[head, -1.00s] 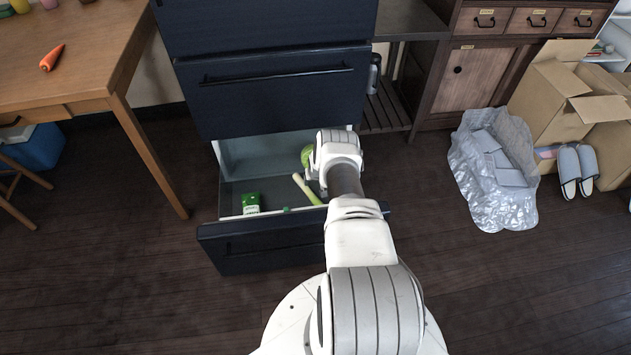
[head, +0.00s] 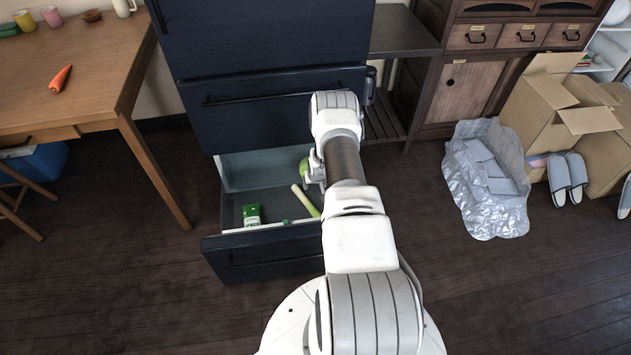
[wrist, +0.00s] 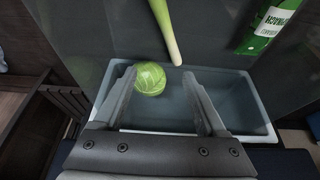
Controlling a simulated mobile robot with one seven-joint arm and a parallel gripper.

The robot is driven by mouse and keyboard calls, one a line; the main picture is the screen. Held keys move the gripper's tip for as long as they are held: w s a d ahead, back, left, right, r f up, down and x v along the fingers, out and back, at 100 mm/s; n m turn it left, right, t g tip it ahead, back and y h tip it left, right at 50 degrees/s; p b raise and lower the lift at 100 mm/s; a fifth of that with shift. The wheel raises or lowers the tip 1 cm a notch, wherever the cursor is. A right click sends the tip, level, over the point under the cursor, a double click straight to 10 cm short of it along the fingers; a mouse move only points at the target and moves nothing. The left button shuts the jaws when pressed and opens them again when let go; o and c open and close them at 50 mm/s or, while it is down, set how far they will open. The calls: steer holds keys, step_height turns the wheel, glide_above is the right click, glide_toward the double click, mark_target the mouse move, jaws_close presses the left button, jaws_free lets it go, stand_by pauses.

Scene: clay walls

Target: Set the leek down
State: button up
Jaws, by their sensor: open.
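The leek (head: 306,200), pale at one end and green at the other, lies on the floor of the open bottom drawer (head: 240,184). In the wrist view the leek (wrist: 166,30) lies past my fingertips, apart from them. My gripper (wrist: 159,73) is open with nothing between its fingers. In the head view my gripper (head: 315,168) is over the drawer's right side, and my arm hides part of the drawer. A round green cabbage (wrist: 150,79) shows near the left fingertip in the wrist view.
A green carton (head: 251,214) lies in the drawer, left of the leek. The dark fridge (head: 260,110) rises behind the drawer. A wooden table (head: 80,85) with a carrot (head: 60,79) stands left. A crumpled silvery bag (head: 487,185) and cardboard boxes (head: 550,115) are at right.

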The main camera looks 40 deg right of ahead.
steer(key=w+a+r+n, duration=0.1)
steer(key=w+a+r, duration=0.15)
steer(key=r, duration=0.95)
steer(key=w+a+r, duration=0.2)
steer(key=w+r, duration=0.2)
steer(key=r, duration=0.7)
steer(key=s+a+r+n, duration=0.15)
steer(key=a+r, duration=0.25)
steer(key=r, duration=0.7)
steer(key=s+a+r, duration=0.2)
steer(key=a+r, duration=0.3)
steer(key=r, duration=0.5)
steer(key=s+a+r+n+t, duration=0.1)
steer(key=s+a+r, duration=0.8)
steer(key=s+r, duration=0.35)
steer(key=s+a+r+n+y, duration=0.1)
steer(key=s+a+r, duration=0.1)
steer(key=s, duration=0.7)
steer(key=s+a+r+y, duration=0.1)
steer(key=s+a, duration=0.4)
steer(key=s, duration=0.5)
steer(key=shift+s+a+r+n, duration=0.15)
steer(key=shift+s+r+n, duration=0.05)
steer(key=shift+r+n, duration=0.2)
steer(key=shift+r, duration=0.1)
